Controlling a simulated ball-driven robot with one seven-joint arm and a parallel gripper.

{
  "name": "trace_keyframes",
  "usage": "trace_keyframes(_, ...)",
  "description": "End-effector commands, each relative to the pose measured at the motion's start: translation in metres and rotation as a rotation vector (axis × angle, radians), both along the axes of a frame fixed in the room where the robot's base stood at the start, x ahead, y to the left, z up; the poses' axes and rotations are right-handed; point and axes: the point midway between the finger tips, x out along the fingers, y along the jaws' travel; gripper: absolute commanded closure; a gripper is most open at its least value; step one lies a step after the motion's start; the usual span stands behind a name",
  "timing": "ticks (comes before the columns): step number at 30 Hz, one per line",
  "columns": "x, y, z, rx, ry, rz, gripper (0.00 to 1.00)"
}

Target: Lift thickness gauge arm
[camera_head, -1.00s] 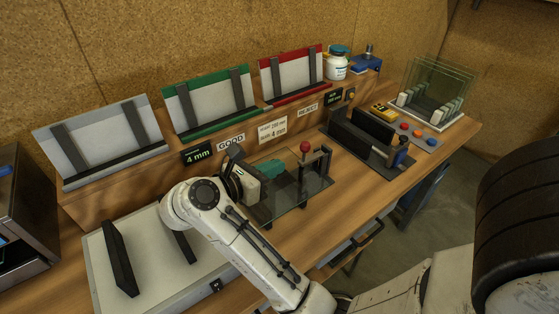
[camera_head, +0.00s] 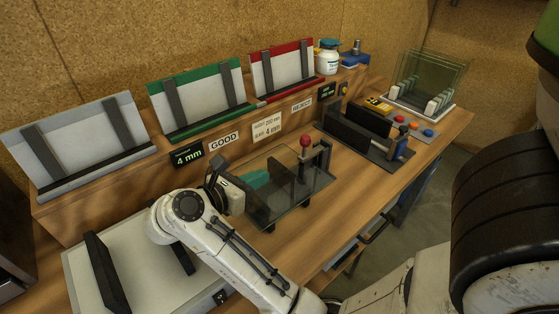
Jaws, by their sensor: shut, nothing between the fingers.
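The thickness gauge stands mid-bench, with a red ball knob (camera_head: 305,141) on its dark arm and stand (camera_head: 321,160). A clear glass pane (camera_head: 290,190) lies at the gauge, beside the stand. My gripper (camera_head: 262,178) has teal fingers, shut and empty, to the left of the knob and apart from it. The fingers overlap the pane's left part in the picture; I cannot tell whether they touch it. A small display (camera_head: 188,154) behind reads 4 mm. The underside of the gauge arm is too small to make out.
Grey (camera_head: 80,150), green-edged (camera_head: 198,95) and red-edged (camera_head: 283,68) racks line the back. A dark slotted fixture (camera_head: 365,140) and a glass rack (camera_head: 425,85) stand right. A pale plate with black bars (camera_head: 130,265) lies front left.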

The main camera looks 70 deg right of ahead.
Motion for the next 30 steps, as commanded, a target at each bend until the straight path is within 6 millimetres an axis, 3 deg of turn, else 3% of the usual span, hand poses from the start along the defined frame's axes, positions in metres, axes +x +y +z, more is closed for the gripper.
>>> trace_keyframes(16, -0.040, -0.085, -0.022, 0.001, 0.002, -0.005, 1.00)
trace_keyframes(18, -0.043, -0.094, -0.014, -0.001, -0.002, -0.004, 1.00)
trace_keyframes(24, -0.050, -0.111, -0.005, 0.001, -0.001, -0.002, 1.00)
trace_keyframes(30, -0.051, -0.117, -0.004, 0.001, 0.000, 0.000, 1.00)
